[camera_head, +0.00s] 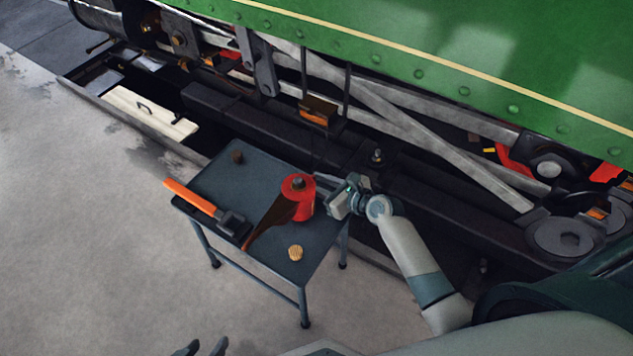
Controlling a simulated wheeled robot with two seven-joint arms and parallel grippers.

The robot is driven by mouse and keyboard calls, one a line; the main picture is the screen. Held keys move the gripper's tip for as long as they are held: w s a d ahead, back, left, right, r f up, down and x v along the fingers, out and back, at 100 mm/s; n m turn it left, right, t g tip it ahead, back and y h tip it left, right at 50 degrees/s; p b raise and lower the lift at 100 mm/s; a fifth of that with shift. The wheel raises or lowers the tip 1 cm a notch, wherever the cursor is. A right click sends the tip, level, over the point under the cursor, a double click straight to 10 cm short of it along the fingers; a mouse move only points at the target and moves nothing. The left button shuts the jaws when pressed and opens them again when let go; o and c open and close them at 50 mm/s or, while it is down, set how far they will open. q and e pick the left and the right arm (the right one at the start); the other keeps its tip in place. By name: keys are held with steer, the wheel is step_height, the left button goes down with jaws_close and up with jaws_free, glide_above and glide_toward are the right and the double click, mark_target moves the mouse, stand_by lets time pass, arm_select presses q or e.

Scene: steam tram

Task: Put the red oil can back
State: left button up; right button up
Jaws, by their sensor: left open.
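The red oil can (304,205) is upright on or just above the small dark table (205,183); I cannot tell if it touches the top. It has a dark cap, and a dark tapering shape, seemingly its spout, reaches toward the lower left. My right gripper (322,183), on the arm from the right, is at the can's right side. Its fingers are partly hidden, so I cannot tell whether they grip it. My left gripper (203,348) shows only as two dark, separated fingertips at the bottom edge, open and empty, well away from the table.
An orange-handled tool (192,197) lies along the table's left edge. A round tan piece (295,253) and a small dark round piece (237,157) are also on it. The green tram (440,45) and its dark frame stand close behind. Open floor lies left.

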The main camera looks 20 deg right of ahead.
steer(key=shift+r, duration=0.1)
steer(key=shift+s+d+r, duration=0.2)
steer(key=shift+s, duration=0.25)
steer(key=p+v, duration=0.2)
steer(key=v, duration=0.8)
steer(key=shift+s+d+r, duration=0.25)
steer(key=shift+s, duration=0.15)
arm_select(q)
steer(key=a, duration=0.1)
steer(key=s+a+g, duration=0.1)
steer(key=a+y, duration=0.1)
steer(key=shift+s+a+f+g, duration=0.15)
steer(key=shift+s+g, duration=0.15)
steer(key=shift+g, duration=0.1)
steer(key=shift+s, duration=0.25)
steer(key=shift+s+f, duration=0.1)
steer(key=shift+s, duration=0.15)
steer(key=shift+w, duration=0.25)
